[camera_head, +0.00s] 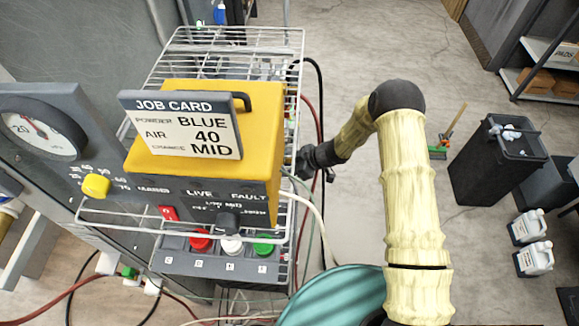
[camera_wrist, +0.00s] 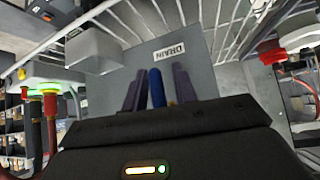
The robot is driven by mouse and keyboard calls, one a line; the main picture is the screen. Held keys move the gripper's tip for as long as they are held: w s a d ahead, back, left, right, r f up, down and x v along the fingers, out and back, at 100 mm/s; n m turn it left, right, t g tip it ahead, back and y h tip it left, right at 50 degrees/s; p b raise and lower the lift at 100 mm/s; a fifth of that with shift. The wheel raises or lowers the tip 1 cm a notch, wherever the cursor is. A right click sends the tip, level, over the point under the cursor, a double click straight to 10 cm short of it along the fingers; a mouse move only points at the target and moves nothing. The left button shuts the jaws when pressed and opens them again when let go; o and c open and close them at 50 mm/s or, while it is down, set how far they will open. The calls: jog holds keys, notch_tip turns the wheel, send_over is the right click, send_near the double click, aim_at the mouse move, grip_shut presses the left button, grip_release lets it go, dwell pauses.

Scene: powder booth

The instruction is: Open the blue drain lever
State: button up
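The blue drain lever (camera_wrist: 155,86) shows in the wrist view as a short upright blue handle in front of a grey panel. A white label reading DRAIN (camera_wrist: 169,51) is just above it. My gripper (camera_wrist: 159,71) has its two dark fingers apart, one on each side of the lever. Narrow gaps seem to remain, and I cannot tell whether either finger touches it. The lever's lower part is hidden behind my gripper body. In the head view my gripper (camera_head: 316,163) is at the right side of the wire rack, and the lever is not visible there.
A wire rack (camera_head: 290,45) holds a yellow control box (camera_head: 255,110) with a job card (camera_head: 180,125). A gauge (camera_head: 38,130) is at the left. Hoses hang near my gripper.

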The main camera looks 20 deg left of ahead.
jog(key=shift+o, duration=0.2)
jog(key=shift+r, duration=0.1)
jog(key=shift+w+d+r, duration=0.1)
jog(key=shift+d+r, duration=0.15)
jog(key=shift+d, duration=0.1)
jog(key=b+v, duration=0.5)
jog(key=v, duration=1.1)
jog(key=shift+r, duration=0.2)
jog(key=shift+d, duration=0.1)
